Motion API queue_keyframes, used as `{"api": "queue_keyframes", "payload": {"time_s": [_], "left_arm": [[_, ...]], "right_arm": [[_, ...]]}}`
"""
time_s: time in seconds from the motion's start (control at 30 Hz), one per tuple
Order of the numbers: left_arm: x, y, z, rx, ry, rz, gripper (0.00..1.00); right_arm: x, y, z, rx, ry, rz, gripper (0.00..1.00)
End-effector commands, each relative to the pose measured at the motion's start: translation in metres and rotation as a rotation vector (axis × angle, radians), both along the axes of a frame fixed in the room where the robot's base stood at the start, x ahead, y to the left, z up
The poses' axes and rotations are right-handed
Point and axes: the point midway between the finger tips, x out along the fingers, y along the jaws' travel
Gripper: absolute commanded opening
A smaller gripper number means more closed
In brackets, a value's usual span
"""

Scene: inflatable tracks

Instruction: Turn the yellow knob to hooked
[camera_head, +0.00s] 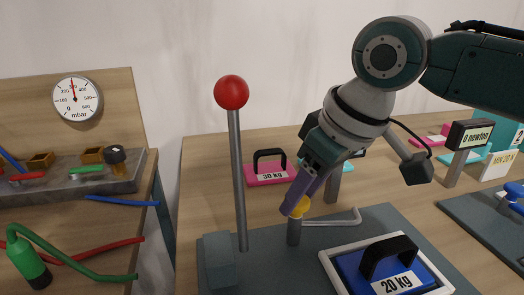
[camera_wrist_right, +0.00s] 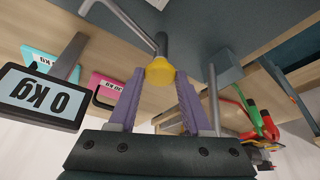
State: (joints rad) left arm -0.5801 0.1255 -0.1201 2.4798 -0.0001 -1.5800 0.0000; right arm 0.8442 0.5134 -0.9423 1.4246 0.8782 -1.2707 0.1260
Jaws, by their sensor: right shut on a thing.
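The yellow knob (camera_head: 299,207) sits on top of a short dark post (camera_head: 294,232) on the grey base plate. A thin metal rod with a bent end (camera_head: 335,222) reaches from the post to the right. My right gripper (camera_head: 293,203) comes down tilted from the upper right, its purple fingers shut on the knob and partly hiding it. In the right wrist view the knob (camera_wrist_right: 159,71) lies between the tips of the purple fingers (camera_wrist_right: 160,77), and the bent rod (camera_wrist_right: 128,19) runs off from the post. My left gripper is not in view.
A tall lever with a red ball (camera_head: 231,92) stands left of the knob. A blue 20 kg weight (camera_head: 365,286) sits in a white frame in front. A pink 30 kg weight (camera_head: 265,175) lies behind. A 0 newton display (camera_head: 470,134) stands at right.

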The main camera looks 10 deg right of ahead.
Motion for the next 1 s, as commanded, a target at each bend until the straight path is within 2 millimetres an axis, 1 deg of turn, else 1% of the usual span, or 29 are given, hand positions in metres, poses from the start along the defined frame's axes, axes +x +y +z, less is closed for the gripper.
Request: {"api": "queue_keyframes", "payload": {"time_s": [0.03,0.1,0.2,0.4,0.7,1.0], "left_arm": [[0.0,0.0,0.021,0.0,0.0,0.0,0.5],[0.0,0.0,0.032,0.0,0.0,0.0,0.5],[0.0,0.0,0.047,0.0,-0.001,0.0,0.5],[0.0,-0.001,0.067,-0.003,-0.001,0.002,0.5],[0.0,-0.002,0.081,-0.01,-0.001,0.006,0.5],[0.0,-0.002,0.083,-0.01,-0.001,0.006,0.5]], "right_arm": [[-0.002,0.002,0.01,0.003,0.005,-0.038,0.0],[-0.002,0.003,0.01,0.004,0.005,-0.097,0.0],[-0.002,0.003,0.008,0.004,0.005,-0.181,0.0],[-0.002,0.005,0.006,0.003,0.004,-0.324,0.0],[-0.001,0.005,0.003,0.004,0.001,-0.453,0.0],[-0.001,0.005,0.001,0.004,0.0,-0.489,0.0]]}}
